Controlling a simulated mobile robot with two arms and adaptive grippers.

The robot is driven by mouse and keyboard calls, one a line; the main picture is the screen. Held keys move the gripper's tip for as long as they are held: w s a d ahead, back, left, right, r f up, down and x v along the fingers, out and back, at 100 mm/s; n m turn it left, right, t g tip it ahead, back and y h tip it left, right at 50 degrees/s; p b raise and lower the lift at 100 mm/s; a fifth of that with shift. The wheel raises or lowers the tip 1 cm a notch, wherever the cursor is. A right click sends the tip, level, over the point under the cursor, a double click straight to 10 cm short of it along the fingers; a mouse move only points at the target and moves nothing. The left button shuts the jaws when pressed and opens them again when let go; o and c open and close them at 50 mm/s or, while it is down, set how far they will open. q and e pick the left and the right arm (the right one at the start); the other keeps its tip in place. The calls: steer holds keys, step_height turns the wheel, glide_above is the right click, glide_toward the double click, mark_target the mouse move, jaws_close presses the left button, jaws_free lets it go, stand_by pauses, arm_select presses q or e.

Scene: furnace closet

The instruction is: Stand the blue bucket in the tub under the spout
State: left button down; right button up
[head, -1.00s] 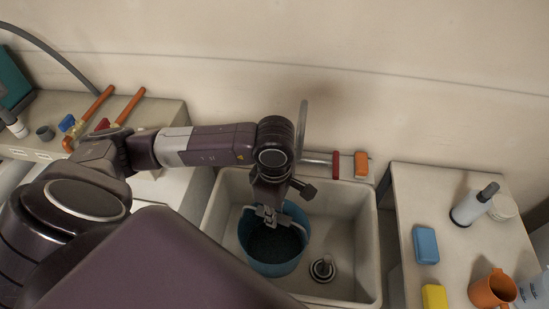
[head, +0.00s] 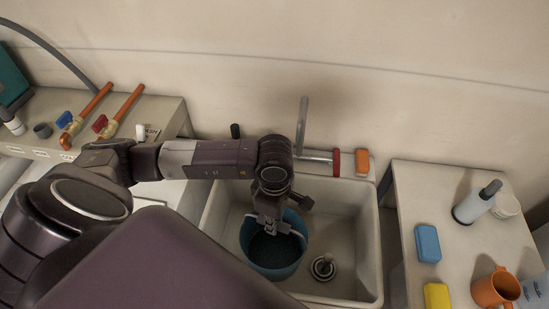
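The blue bucket (head: 272,268) is upright inside the pale tub (head: 355,225), left of the drain fitting (head: 322,267). Its inside looks dark. My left gripper (head: 275,226) is over the bucket's mouth and appears shut on its light grey handle; the fingertips are small and partly hidden. Whether the bucket's base touches the tub floor cannot be told. The grey spout pipe (head: 302,125) stands at the tub's back edge, behind my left wrist, with a red-ended lever (head: 336,162) beside it. My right gripper is not in view.
An orange block (head: 361,163) sits on the tub's back ledge. The right table (head: 455,255) holds a blue sponge (head: 428,243), yellow sponge (head: 437,297), bottle (head: 474,205) and orange mug (head: 494,290). The left bench (head: 165,115) holds copper pipes with valves. The tub's right side is clear.

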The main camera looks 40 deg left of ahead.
mark_target(287, 211)
arm_select(q)
steer(key=shift+f+b, duration=2.2)
steer(key=shift+f, duration=1.75)
steer(key=shift+w+a+f+b, duration=0.1)
steer(key=shift+w+a+b, duration=0.15)
steer(key=shift+w, duration=1.1)
steer(key=shift+w+a+f+b, duration=0.15)
steer(key=shift+w+b, duration=0.15)
steer(key=shift+w, duration=1.1)
steer(key=shift+w+a+f+b, duration=0.1)
steer(key=shift+w+a+b, duration=0.15)
steer(key=shift+w, duration=1.1)
steer(key=shift+w+a+f+b, duration=0.1)
steer(key=shift+w+f+b, duration=0.25)
steer(key=shift+w+b, duration=0.4)
steer(key=shift+w+a+f+b, duration=0.15)
steer(key=shift+w+f+b, duration=0.25)
steer(key=shift+w, duration=0.6)
steer(key=shift+w+a+f+b, duration=0.1)
steer(key=shift+w+f+b, duration=0.15)
steer(key=shift+w+b, duration=0.55)
steer(key=shift+w+f+b, duration=0.1)
steer(key=shift+f+b, duration=0.5)
steer(key=shift+f, duration=0.05)
steer(key=c, duration=1.7)
jaws_free()
